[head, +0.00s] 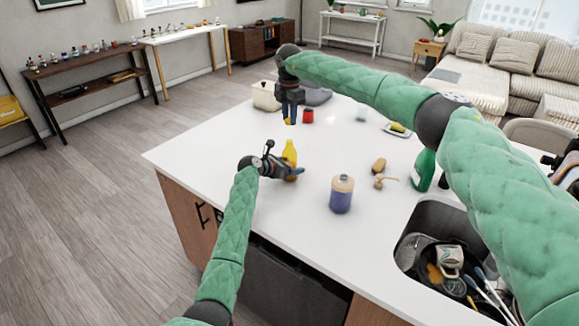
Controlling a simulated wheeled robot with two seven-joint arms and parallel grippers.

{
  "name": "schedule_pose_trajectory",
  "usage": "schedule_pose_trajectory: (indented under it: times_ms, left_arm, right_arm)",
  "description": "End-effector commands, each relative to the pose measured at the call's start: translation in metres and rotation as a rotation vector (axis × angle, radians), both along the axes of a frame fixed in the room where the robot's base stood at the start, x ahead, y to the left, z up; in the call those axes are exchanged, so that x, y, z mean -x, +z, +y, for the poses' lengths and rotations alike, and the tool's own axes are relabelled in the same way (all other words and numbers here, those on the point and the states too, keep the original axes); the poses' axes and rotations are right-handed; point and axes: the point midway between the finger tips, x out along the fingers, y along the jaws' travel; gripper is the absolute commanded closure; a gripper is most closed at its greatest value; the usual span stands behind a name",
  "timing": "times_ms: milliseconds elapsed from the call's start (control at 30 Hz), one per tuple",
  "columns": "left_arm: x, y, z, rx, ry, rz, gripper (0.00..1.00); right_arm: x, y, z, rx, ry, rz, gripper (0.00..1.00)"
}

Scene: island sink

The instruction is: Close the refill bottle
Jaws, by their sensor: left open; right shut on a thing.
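A yellow bottle (290,151), which looks like the refill bottle, stands upright on the white island top. My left gripper (292,172) is open at the bottle's lower part. It hides some of the bottle, and I cannot tell whether the fingers touch it. My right gripper (290,118) points down above and beyond the bottle, apart from it. It is shut on a small yellow piece (288,121), perhaps the cap, mostly hidden by the fingers. The bottle's mouth is too small to make out.
A jar with blue contents (341,196) stands right of the bottle. A red can (307,116) and cream pot (266,96) stand behind. The island's left front is clear.

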Motion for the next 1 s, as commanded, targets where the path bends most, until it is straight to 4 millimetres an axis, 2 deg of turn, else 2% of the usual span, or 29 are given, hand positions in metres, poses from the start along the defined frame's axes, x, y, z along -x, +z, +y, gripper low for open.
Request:
schedule_pose_trajectory:
  times_ms: [167, 500, 667, 1000]
  left_arm:
    - [0.000, 0.000, 0.000, 0.000, 0.000, 0.000, 0.23]
    - [0.000, 0.000, 0.000, 0.000, 0.000, 0.000, 0.88]
    - [0.000, 0.000, 0.000, 0.000, 0.000, 0.000, 0.90]
    - [0.000, 0.000, 0.000, 0.000, 0.000, 0.000, 0.90]
  right_arm:
    - [0.000, 0.000, 0.000, 0.000, 0.000, 0.000, 0.94]
    - [0.000, 0.000, 0.000, 0.000, 0.000, 0.000, 0.94]
    - [0.000, -0.004, 0.000, 0.001, 0.000, 0.001, 0.94]
    - [0.000, -0.042, 0.000, -0.001, 0.000, 0.001, 0.94]
